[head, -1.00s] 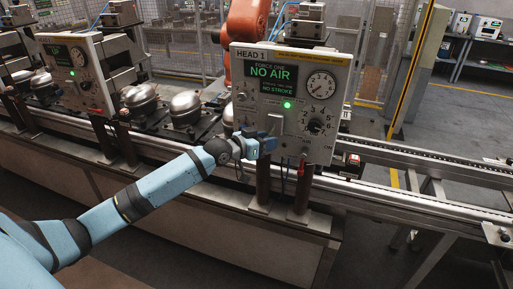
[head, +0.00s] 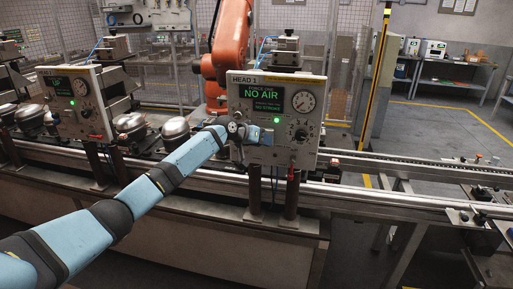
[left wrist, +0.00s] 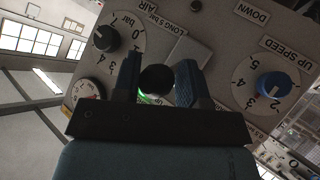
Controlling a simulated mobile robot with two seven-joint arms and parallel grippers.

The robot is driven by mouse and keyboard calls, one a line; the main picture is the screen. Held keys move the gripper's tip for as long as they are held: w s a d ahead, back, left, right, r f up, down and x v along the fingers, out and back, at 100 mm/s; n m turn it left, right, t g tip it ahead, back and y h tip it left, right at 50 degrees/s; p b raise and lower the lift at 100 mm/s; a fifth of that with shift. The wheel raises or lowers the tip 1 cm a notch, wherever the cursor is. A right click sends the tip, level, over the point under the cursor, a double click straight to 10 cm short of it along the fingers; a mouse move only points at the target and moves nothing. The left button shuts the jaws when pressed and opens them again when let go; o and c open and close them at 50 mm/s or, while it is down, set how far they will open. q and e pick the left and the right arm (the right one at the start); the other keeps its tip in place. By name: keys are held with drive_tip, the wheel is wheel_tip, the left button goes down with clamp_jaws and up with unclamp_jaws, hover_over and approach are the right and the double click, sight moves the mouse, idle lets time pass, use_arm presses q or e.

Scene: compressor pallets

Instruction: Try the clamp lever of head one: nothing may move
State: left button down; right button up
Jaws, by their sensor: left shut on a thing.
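The head one panel (head: 245,101) stands upright on two posts. Its display (head: 261,97) reads NO AIR and NO STROKE, and a green lamp (head: 277,120) is lit. My left gripper (head: 264,135) is at the panel's lower middle, left of the dial. In the left wrist view its two fingers (left wrist: 157,84) stand on either side of a round black knob (left wrist: 157,79), which I take to be the clamp lever's end. The rest of the lever is hidden by the gripper. My right gripper is not in view.
A pressure gauge (head: 303,100) and a numbered dial (head: 302,134) sit close to the right of my gripper. A second panel (head: 97,81) and silver domed compressors (head: 173,131) are on the left. The conveyor rail (head: 400,200) runs along below.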

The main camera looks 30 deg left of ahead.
use_arm(q)
drive_tip(key=shift+w+d+r+g+p, duration=0.1)
drive_tip(key=shift+d+r+g+p, duration=0.25)
drive_tip(key=shift+g, duration=0.25)
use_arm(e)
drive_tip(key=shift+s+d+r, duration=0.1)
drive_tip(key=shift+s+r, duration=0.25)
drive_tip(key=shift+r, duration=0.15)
use_arm(q)
drive_tip(key=shift+a, duration=0.1)
drive_tip(key=c, duration=1.1)
unclamp_jaws()
drive_tip(key=o, duration=0.3)
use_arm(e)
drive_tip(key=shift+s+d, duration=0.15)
use_arm(q)
drive_tip(key=shift+w, duration=0.15)
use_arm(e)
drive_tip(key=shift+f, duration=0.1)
